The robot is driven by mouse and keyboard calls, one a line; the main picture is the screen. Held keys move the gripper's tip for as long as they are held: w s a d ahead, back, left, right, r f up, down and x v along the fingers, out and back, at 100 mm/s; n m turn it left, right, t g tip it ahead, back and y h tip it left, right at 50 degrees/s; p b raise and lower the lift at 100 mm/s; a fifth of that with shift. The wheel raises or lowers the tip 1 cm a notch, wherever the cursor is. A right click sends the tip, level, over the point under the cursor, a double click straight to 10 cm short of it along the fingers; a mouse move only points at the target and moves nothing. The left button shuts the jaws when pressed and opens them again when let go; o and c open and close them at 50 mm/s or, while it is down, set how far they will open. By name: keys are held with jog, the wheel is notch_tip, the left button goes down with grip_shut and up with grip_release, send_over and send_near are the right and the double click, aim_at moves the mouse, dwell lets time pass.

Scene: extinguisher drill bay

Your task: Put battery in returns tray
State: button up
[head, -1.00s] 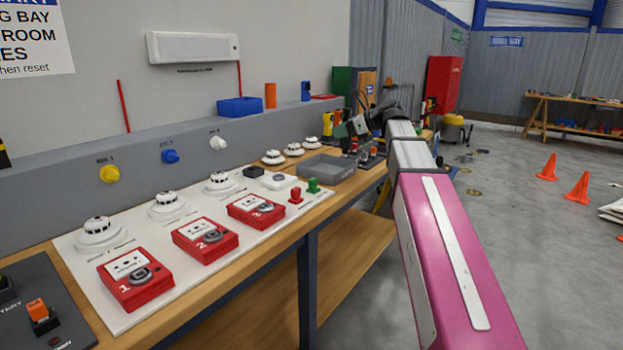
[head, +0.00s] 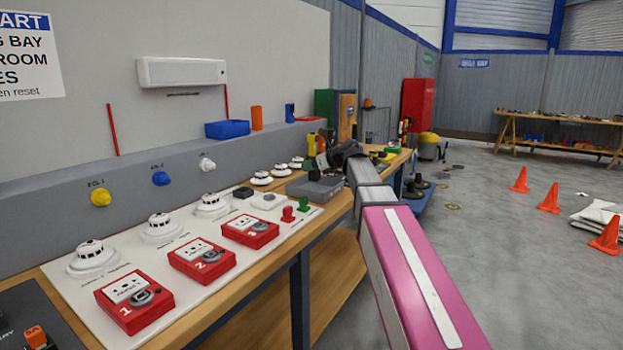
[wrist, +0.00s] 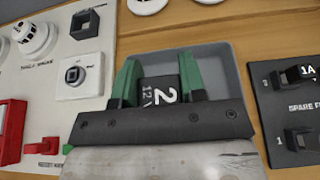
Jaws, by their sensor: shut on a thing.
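The battery (wrist: 161,92) is a dark block with white "12 V" and "2" markings, seen in the wrist view. My gripper (wrist: 157,74) is shut on it, with one green finger on each side. The grey tray (wrist: 226,66) lies beneath the gripper, and the battery shows within its outline. It also shows in the head view (head: 309,190), on the bench with my gripper (head: 321,162) over it. The battery is hard to make out in the head view, and I cannot tell whether it touches the tray floor.
A black spare-fuse panel (wrist: 290,135) lies right of the tray in the wrist view. A white board (head: 150,262) with detectors and red call points (head: 200,260) fills the near bench. A red stamp-shaped piece (head: 288,214) and a green one (head: 304,205) stand near the tray.

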aim_at(313, 176)
jog(key=shift+w+d+f, duration=0.15)
jog(key=shift+w+f, duration=0.5)
jog(key=shift+w, duration=0.35)
jog(key=shift+f, duration=1.9)
jog(key=shift+f, duration=0.2)
jog(key=o, duration=1.1)
jog(key=shift+r, duration=0.15)
jog(key=shift+s+d+r, duration=0.15)
jog(key=shift+s+d, duration=0.05)
jog(key=v, duration=1.1)
jog(key=shift+s+d, duration=0.15)
